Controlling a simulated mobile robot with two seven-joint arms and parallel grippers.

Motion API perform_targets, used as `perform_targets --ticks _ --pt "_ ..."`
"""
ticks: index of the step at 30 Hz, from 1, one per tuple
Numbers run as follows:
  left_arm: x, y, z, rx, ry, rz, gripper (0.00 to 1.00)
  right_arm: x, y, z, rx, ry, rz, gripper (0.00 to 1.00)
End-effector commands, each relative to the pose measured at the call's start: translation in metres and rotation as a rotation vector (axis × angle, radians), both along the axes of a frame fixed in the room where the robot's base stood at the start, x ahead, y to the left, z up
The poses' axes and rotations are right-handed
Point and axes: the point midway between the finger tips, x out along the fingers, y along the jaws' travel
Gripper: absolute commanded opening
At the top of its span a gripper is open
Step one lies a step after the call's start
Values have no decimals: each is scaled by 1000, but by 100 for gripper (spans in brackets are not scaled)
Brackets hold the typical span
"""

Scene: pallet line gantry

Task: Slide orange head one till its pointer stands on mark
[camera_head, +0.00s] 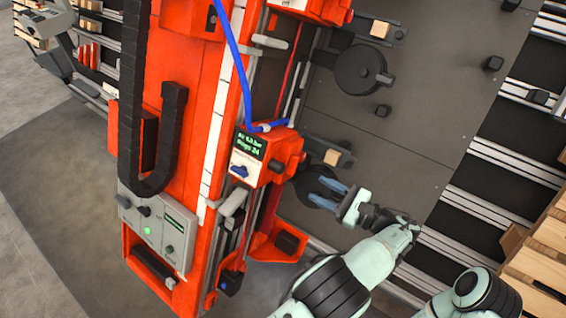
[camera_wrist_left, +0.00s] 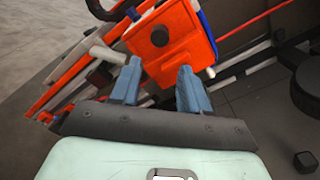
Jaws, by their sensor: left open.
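An orange head (camera_head: 267,158) with a small green-lit display sits on the rail of the orange gantry, about mid-picture in the head view. It also shows in the left wrist view (camera_wrist_left: 165,38), beyond my fingertips. A white scale strip (camera_head: 221,118) runs along the gantry beside it; I cannot make out the pointer or the mark. A pale grey handle (camera_wrist_left: 108,54) shows near the left fingertip in the wrist view. My left gripper (camera_head: 320,192) is open with nothing between its blue fingers, to the lower right of the head. My right gripper is out of view.
A second orange head (camera_head: 312,8) is higher on the rail. A blue hose (camera_head: 237,60) drops to the near head. Black round discs (camera_head: 361,70) and small black blocks stand on the dark plate. A grey control box (camera_head: 160,232) is at lower left.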

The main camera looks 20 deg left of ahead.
Motion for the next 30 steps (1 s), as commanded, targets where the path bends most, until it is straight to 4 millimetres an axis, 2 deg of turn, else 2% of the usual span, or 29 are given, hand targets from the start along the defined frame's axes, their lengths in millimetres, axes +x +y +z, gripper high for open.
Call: perform_targets --ticks 5,15,21,30 --pt "4 13 4 10 -8 5 46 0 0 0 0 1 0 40" --pt "28 80 4 7 -7 6 46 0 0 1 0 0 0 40" --pt "39 110 4 6 -8 4 46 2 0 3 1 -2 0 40" --pt "45 124 3 5 -8 2 46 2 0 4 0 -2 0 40"
